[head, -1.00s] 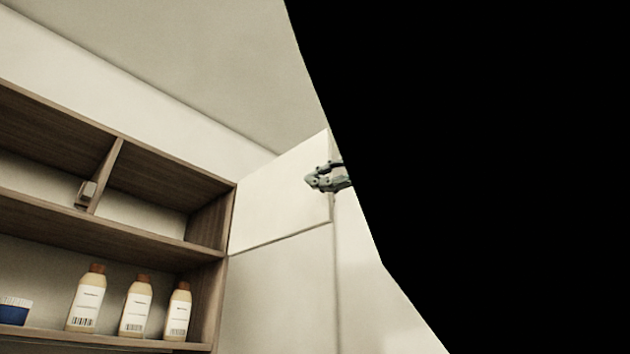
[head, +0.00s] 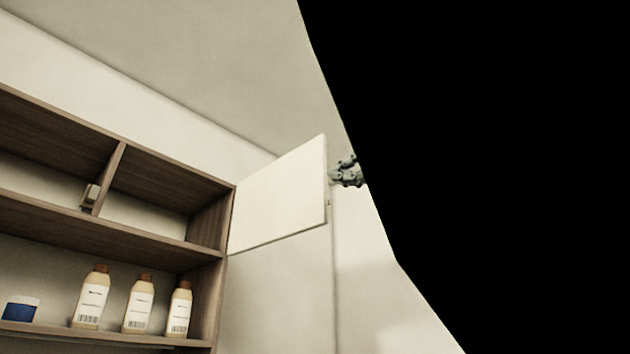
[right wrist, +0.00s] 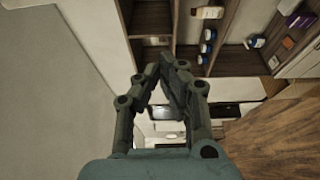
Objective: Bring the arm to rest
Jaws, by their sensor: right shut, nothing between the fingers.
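My right gripper (head: 347,172) shows in the head view just right of the free edge of an open white cabinet door (head: 280,195). It is shut and empty. I cannot tell whether it touches the door. In the right wrist view the same gripper's dark fingers (right wrist: 165,72) come together at the tips, below a wooden cabinet. Most of my right arm is hidden behind a large black area on the right of the head view. My left gripper is in neither view.
A wooden wall cabinet (head: 165,240) fills the left of the head view. The right wrist view shows more shelves with bottles and a wooden surface (right wrist: 265,140) at lower right.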

